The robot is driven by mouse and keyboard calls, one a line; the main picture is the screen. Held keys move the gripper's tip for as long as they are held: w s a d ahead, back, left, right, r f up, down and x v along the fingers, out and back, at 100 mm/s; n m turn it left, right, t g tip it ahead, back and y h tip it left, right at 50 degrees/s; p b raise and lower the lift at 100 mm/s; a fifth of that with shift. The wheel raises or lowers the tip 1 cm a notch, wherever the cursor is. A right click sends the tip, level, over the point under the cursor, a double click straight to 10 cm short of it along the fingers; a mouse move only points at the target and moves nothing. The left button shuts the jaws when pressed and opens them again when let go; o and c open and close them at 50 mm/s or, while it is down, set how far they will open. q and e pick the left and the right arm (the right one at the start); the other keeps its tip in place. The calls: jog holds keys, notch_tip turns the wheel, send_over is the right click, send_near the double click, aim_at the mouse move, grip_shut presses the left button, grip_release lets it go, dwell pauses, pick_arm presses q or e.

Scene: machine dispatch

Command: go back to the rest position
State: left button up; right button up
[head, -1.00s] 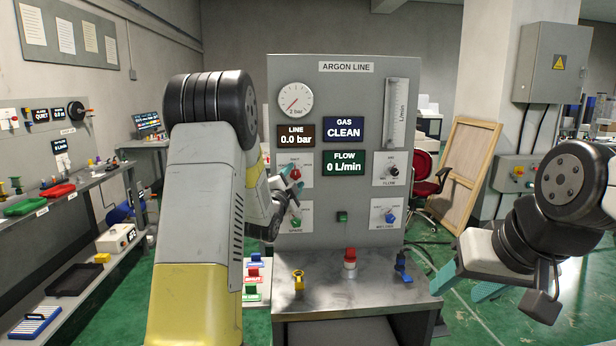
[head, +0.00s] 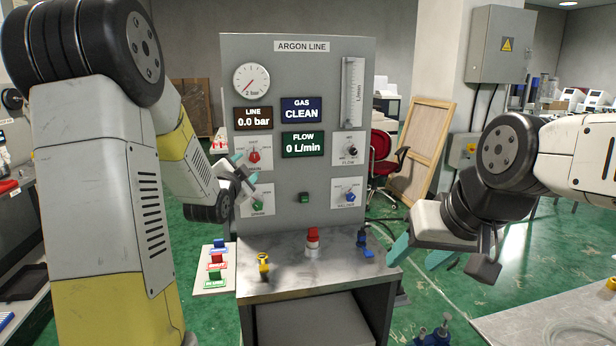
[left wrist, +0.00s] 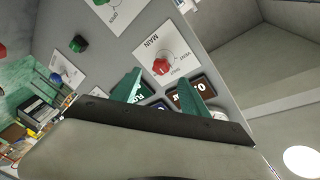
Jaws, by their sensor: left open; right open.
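The argon line panel (head: 335,75) stands ahead, its displays reading 0.0 bar, CLEAN and 0 L/min. My left gripper (head: 243,172) is open and empty in front of the panel's left side, just left of and below the red knob (head: 254,156). In the left wrist view, the same red knob, labelled MAIN (left wrist: 161,67), shows beyond the two spread teal fingers of the left gripper (left wrist: 160,92), clear of them. My right gripper (head: 420,256) is open and empty in the air, right of the panel's bench.
The bench (head: 330,262) below the panel carries a yellow part (head: 263,265), a red button (head: 312,240) and a blue part (head: 362,240). A table (head: 550,325) stands at the lower right. A wooden frame (head: 422,150) and a red chair (head: 385,160) stand behind.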

pick_arm(q)
jog(key=s+d+n+g, duration=0.2)
jog(key=s+n+g, duration=0.1)
jog(key=s, duration=0.8)
jog(key=s+d+f+n+g+h, duration=0.1)
jog(key=s+d+n+g, duration=0.2)
jog(key=s, duration=0.9)
jog(key=s+d+f+n+g, duration=0.1)
jog(key=s+d+n+g, duration=0.2)
jog(key=s, duration=0.9)
jog(key=n+g, duration=0.1)
jog(key=g, duration=0.1)
jog(key=shift+d+f+g+h, duration=0.2)
jog(key=shift+f+g+h, duration=0.05)
jog(key=shift+g+h, duration=0.05)
